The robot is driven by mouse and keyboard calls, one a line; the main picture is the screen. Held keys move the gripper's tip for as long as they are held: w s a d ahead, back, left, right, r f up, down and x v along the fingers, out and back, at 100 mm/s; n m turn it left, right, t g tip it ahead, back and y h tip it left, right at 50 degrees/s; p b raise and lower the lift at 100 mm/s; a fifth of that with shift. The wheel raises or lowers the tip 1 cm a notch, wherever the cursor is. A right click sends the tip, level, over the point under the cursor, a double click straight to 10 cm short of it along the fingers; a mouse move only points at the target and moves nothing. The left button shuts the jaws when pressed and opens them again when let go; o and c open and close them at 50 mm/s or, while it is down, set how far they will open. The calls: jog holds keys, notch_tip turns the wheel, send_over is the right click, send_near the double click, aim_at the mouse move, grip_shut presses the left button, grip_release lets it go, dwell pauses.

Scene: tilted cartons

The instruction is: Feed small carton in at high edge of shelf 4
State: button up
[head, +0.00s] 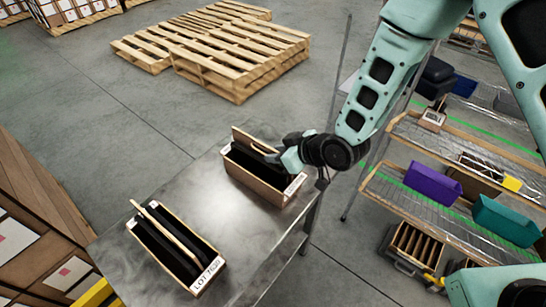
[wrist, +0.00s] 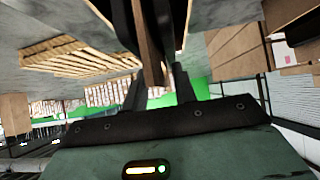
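Two open wooden cartons with black contents and an upright board stand on a metal table. I cannot tell which is the small carton. My gripper (head: 285,157) is over the right part of the far carton. In the wrist view, a brown board (wrist: 149,48) with black shapes on both sides reaches down between the fingers of my gripper (wrist: 158,88). I cannot tell whether the fingers press on it.
The metal table (head: 140,245) has bare room around the cartons. A rack at right has tilted shelves (head: 395,203) holding a purple bin (head: 432,184), a teal bin (head: 505,220) and a small box (head: 432,118). Wooden pallets (head: 240,60) lie on the floor behind. A thin post stands beside the rack.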

jog(key=shift+w+a+f, duration=0.1)
jog(key=shift+a, duration=0.05)
grip_shut()
notch_tip(320, 180, up, 8)
jog(key=p, duration=0.5)
dwell(0.3)
